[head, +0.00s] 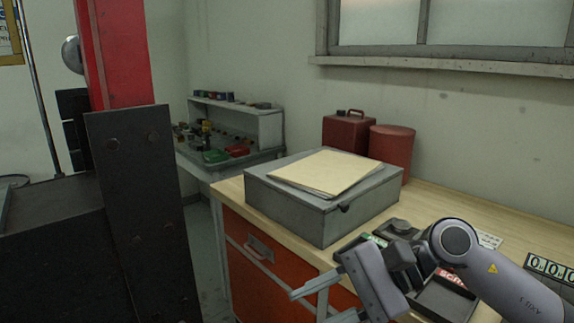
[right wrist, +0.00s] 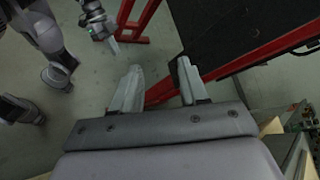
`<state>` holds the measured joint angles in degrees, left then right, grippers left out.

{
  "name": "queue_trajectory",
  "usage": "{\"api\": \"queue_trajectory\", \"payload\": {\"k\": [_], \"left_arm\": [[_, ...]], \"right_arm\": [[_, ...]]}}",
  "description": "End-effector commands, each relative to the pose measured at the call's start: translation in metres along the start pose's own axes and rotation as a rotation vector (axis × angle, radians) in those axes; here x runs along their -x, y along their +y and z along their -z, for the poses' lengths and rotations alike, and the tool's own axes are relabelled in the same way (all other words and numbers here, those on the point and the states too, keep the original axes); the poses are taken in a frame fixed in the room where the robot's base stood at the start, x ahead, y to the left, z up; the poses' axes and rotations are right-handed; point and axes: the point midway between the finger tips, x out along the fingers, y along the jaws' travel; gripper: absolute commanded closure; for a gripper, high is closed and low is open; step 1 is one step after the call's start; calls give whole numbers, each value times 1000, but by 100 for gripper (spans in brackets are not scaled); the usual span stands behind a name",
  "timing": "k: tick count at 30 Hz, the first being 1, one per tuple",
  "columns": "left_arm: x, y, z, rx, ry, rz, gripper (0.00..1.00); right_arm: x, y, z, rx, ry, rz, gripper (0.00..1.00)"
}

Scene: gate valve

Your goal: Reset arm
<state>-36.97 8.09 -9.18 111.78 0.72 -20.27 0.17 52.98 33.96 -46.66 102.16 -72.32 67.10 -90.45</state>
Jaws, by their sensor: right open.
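My right arm comes in from the lower right in the head view. Its gripper (head: 312,296) is open and empty, in front of the workbench's orange drawers. In the right wrist view the two pale fingers of this gripper (right wrist: 160,85) stand apart with nothing between them. Below them lie the grey floor and a red metal frame. Another pale gripper, seemingly my left one (right wrist: 110,36), hangs at the upper left of the right wrist view. It is too small to tell whether it is open. It does not show in the head view.
The wooden workbench (head: 480,213) bears a grey metal box (head: 315,218) with folders (head: 325,172) on top. A red can (head: 348,134) and red cylinder (head: 392,150) stand behind it. A dark machine with a red post (head: 122,55) blocks the left. A tool shelf (head: 235,125) stands farther back.

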Motion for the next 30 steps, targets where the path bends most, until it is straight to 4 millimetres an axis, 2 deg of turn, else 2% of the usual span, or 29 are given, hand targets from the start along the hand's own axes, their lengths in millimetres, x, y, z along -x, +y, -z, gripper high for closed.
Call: {"api": "queue_trajectory", "payload": {"k": [1,4,8,11,16,20,23,26,27,29,30], "left_arm": [[-1,0,-2,0,-1,0,100],[-2,0,-4,0,-1,0,100],[-4,0,-7,1,-4,-1,100],[-4,0,-9,1,-5,-1,100],[-7,0,-12,1,-5,0,100],[-8,0,-15,1,-5,0,100],[-9,0,-17,2,-6,0,100],[-11,0,-18,2,-6,0,100],[-11,0,-19,2,-6,0,100],[-12,0,-20,2,-6,0,100],[-12,0,-21,2,-6,1,100]], "right_arm": [[-12,3,-6,-115,-89,60,56],[-23,0,-16,-363,-260,183,56],[-25,-6,-18,-708,-484,327,56],[-20,-7,-9,-987,-659,429,56],[-7,5,27,-1474,-966,588,56],[3,31,68,-1846,-1214,706,56],[7,65,103,-2126,-1415,801,56],[7,110,137,-2391,-1632,904,56],[6,131,149,2440,1689,-928,56],[4,166,165,2252,1600,-872,56],[0,191,174,2126,1542,-838,56]]}}
